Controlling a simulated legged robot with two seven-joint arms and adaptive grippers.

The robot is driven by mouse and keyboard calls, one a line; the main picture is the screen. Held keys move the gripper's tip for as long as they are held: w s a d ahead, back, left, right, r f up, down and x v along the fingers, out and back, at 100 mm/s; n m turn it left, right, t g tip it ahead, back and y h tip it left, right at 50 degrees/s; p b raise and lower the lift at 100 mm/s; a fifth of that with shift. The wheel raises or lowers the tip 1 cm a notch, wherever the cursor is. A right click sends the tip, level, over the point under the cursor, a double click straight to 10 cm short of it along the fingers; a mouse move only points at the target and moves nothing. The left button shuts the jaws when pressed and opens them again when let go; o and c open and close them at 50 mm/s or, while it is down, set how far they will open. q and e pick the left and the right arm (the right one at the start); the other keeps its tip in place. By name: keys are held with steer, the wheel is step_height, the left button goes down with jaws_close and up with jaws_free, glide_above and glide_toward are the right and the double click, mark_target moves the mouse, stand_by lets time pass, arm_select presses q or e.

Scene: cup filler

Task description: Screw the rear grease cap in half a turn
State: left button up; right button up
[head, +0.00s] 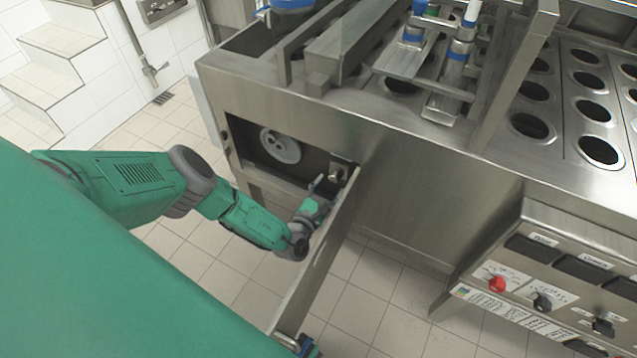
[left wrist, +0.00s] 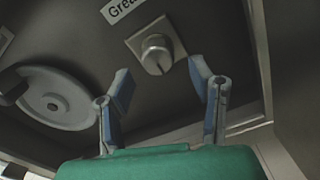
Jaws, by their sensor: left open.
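A grease cap (head: 337,173), a small round metal knob on a square plate, sits inside the open compartment at its right end. My left gripper (head: 317,186) reaches into the compartment opening. In the wrist view its two blue-padded fingers (left wrist: 158,70) are apart and empty, one on each side of the cap's lower edge in the picture. The gap in depth to the cap is hard to tell. My right gripper is not in view.
A round grey wheel (head: 281,146) sits left of the cap; it also shows in the wrist view (left wrist: 58,98). The open metal door (head: 318,262) stands just right of my left gripper. A control panel (head: 545,285) is at the lower right. The tiled floor is clear.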

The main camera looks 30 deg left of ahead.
arm_select(q)
steer(key=s, duration=0.9)
steer(key=shift+d, duration=0.25)
steer(key=shift+f, duration=0.1)
